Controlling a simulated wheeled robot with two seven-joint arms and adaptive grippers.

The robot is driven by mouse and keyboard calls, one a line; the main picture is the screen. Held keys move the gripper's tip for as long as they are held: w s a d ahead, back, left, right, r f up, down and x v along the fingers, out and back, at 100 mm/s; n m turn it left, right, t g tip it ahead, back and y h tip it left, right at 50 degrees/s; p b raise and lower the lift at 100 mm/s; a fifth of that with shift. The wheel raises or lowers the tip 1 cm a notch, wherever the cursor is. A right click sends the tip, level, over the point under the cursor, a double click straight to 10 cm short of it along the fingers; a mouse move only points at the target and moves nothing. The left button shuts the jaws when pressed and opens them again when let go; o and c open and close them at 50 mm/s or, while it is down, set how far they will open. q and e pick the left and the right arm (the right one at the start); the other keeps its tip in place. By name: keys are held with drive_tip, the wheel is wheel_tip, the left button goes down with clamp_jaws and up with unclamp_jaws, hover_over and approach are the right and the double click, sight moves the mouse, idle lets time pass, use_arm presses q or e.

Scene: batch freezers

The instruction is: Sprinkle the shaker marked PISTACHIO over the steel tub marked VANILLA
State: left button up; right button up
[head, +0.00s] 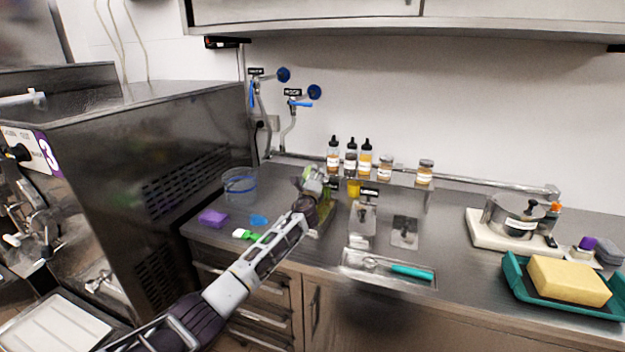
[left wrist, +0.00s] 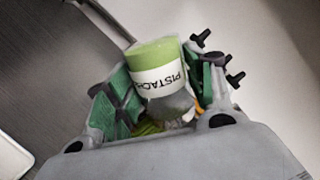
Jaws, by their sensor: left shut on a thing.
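My left gripper (head: 314,184) is shut on the shaker marked PISTACHIO (left wrist: 160,72), gripped between its green-padded fingers. The shaker has a green lid, a white label and a clear body. In the left wrist view the lid points away from my palm and the lettering looks upside down. In the head view the gripper is over the back of the counter, left of two small steel containers (head: 362,222) (head: 405,232). A round steel pan (head: 510,216) with a white label stands on a white board at right. I cannot read VANILLA on any of them. My right gripper is not in view.
Several bottles and jars (head: 365,158) stand on a back shelf close to the gripper. A clear round container (head: 240,186), purple sponge (head: 213,218) and green-handled brush (head: 246,235) lie left. A tray (head: 388,270) with a teal-handled tool is in front. A teal tray (head: 520,292) holds a yellow block.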

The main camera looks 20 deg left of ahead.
use_arm(q)
drive_tip(key=shift+f+b, duration=0.3)
drive_tip(key=shift+f, duration=0.25)
drive_tip(key=shift+r, duration=0.15)
drive_tip(key=shift+r+p, duration=0.8)
drive_tip(key=shift+f, duration=0.25)
drive_tip(key=shift+f+b, duration=0.7)
drive_tip(key=shift+b, duration=0.1)
